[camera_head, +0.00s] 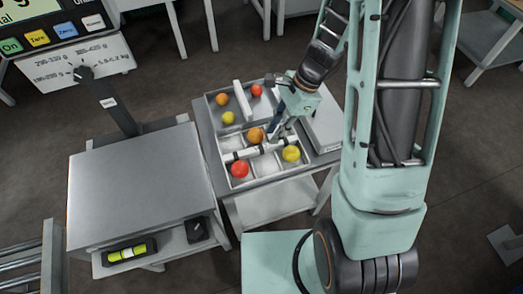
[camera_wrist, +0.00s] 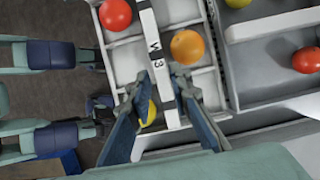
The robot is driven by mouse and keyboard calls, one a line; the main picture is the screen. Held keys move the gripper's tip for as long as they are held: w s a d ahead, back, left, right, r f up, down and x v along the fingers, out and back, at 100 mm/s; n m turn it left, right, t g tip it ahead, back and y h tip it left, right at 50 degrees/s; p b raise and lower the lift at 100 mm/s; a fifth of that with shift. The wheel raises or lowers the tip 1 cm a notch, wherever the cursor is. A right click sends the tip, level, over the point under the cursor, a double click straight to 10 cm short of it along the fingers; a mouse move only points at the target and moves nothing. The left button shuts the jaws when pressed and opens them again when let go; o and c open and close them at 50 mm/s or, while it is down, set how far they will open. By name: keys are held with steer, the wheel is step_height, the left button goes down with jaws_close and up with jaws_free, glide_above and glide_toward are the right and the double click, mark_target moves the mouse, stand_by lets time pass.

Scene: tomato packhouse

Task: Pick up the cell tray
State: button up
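The cell tray (camera_head: 222,158) is white, divided into compartments, and stands at the near end of a small grey table. A white handle bar (camera_wrist: 147,32) marked "W3" crosses its middle. It holds a red tomato (camera_head: 240,169), an orange tomato (camera_head: 255,135) and a yellow tomato (camera_head: 291,153). My gripper (camera_wrist: 158,84) is open above the tray, with one finger on each side of the bar. Gaps seem to show between fingers and bar; I cannot tell whether either touches. In the wrist view, the left finger partly hides the yellow tomato.
A grey tray (camera_head: 213,108) with a white bar and several tomatoes sits directly beyond the cell tray. A grey-topped weighing stand (camera_head: 135,185) is close on the left. A light grey box or plate (camera_head: 326,122) lies to the right.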

mark_target(265, 146)
steer(key=shift+b+x, duration=0.6)
steer(key=shift+x, duration=2.2)
steer(key=shift+r, duration=0.1)
steer(key=shift+c, duration=0.7)
jaws_close()
